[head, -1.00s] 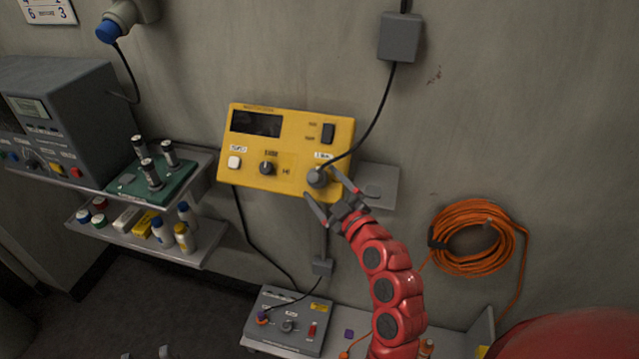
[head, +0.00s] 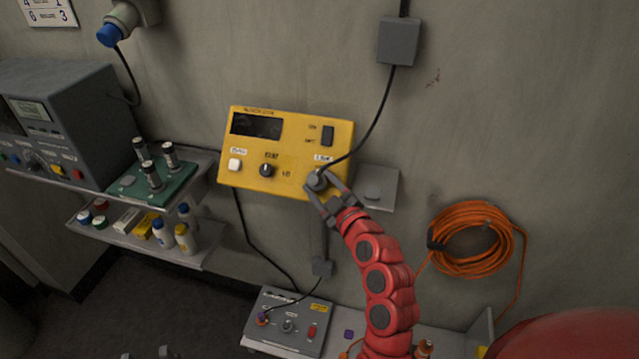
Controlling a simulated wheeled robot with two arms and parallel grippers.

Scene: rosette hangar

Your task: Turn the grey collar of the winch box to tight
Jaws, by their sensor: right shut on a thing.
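The winch box looks to be the yellow box (head: 290,150) on the wall, with a dark display, a black switch, a white button and a black knob. Its grey collar (head: 315,180) sits at the lower right corner, where a black cable enters. My right gripper (head: 318,188) is shut on the grey collar, one finger on each side. The fingers hide part of the collar, and I cannot read a tight mark. My left gripper does not show clearly.
A grey box (head: 288,322) with small knobs stands on the lower shelf. A coiled orange cable (head: 472,240) hangs at the right. Shelves with a green battery stand (head: 150,185) and bottles are at the left. A grey wall plate (head: 380,187) is just right of the collar.

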